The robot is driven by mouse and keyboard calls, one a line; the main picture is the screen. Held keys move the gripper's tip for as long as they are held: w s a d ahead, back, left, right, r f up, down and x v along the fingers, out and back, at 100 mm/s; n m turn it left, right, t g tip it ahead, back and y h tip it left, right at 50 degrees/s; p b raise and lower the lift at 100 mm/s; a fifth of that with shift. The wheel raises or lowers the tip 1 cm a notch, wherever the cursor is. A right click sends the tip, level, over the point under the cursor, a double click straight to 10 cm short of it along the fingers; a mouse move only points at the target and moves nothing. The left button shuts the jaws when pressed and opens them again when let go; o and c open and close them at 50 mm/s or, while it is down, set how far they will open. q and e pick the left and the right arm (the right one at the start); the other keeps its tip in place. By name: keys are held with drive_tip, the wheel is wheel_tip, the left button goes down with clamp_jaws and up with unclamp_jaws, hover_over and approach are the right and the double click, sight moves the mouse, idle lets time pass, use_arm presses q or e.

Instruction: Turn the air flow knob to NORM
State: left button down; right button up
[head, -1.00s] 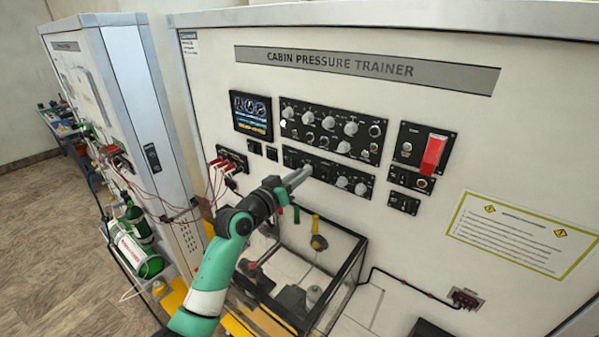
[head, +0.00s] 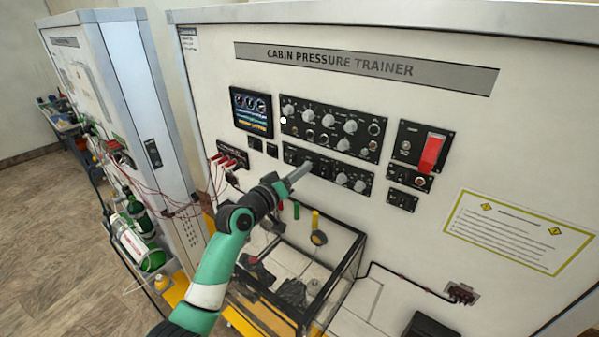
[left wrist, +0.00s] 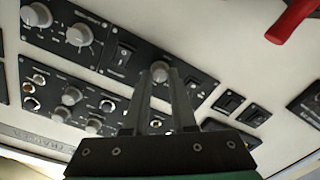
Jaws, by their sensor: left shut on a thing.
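The black lower control panel (head: 325,169) is on the white trainer's front, and it also shows upside down in the left wrist view (left wrist: 122,60). A small grey round knob (left wrist: 159,72), likely the air flow knob, sits between my left fingertips in the left wrist view. My left gripper (head: 305,168) reaches the left part of this panel and is shut on that knob; the fingers also show in the wrist view (left wrist: 160,78). The knob's pointer and label are too small to read. In the head view the gripper mostly hides it. My right gripper is out of view.
The upper panel (head: 318,137) with several knobs is just above. A display (head: 251,112) is to the left and a red switch cover (head: 431,153) to the right. Red cables (head: 215,185) hang left of the arm. A glass-sided box (head: 345,275) stands below the gripper.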

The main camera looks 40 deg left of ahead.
use_arm(q)
drive_tip(key=c, duration=0.7)
unclamp_jaws()
drive_tip(key=s, duration=0.4)
drive_tip(key=s+d, duration=0.1)
drive_tip(key=s, duration=0.6)
drive_tip(key=shift+s+d+r, duration=0.15)
drive_tip(key=shift+s, duration=0.15)
